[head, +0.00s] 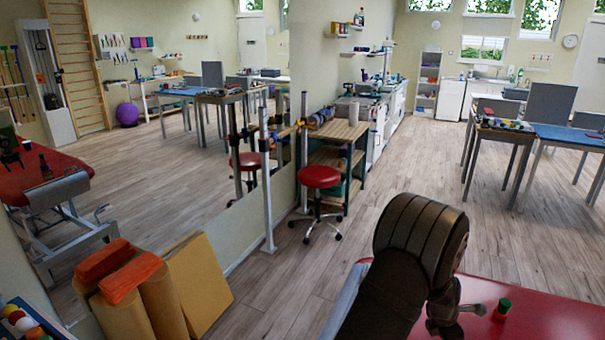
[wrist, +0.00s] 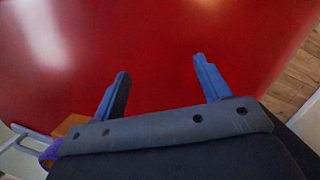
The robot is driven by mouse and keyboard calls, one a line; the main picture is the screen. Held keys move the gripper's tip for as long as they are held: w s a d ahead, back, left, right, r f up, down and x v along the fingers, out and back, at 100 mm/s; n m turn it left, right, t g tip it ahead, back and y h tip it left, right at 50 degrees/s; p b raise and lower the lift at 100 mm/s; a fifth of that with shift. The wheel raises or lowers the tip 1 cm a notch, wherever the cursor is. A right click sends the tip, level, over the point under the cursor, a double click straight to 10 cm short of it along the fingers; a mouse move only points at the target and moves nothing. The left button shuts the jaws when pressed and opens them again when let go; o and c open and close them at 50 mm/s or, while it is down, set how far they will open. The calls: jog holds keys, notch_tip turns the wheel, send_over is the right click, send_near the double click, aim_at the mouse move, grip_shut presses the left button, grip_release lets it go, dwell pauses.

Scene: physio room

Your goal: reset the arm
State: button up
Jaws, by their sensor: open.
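My gripper (wrist: 161,66) shows in the wrist view with its two blue fingers spread wide apart. Nothing is between them. They are over a plain red padded surface (wrist: 160,30); the height above it is hard to judge. In the head view my dark arm rises at the lower right and bends down over the red padded top (head: 560,308). The fingers cannot be made out clearly there.
A red stool (head: 319,177) and wooden shelf unit (head: 340,131) stand beyond. The middle floor is clear.

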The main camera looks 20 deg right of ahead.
jog(key=shift+w+f, duration=0.45)
jog(key=shift+w, duration=0.15)
jog(key=shift+w+f, duration=0.3)
jog(key=shift+f, duration=0.3)
jog(key=shift+s+r, duration=0.25)
jog(key=shift+r, duration=0.2)
jog(key=s+r, duration=0.7)
jog(key=s, duration=0.4)
jog(key=w+r+n, duration=0.2)
jog(key=w, duration=0.4)
jog(key=shift+a+t, duration=0.25)
jog(key=shift+t, duration=0.05)
jog(key=shift+s, duration=0.15)
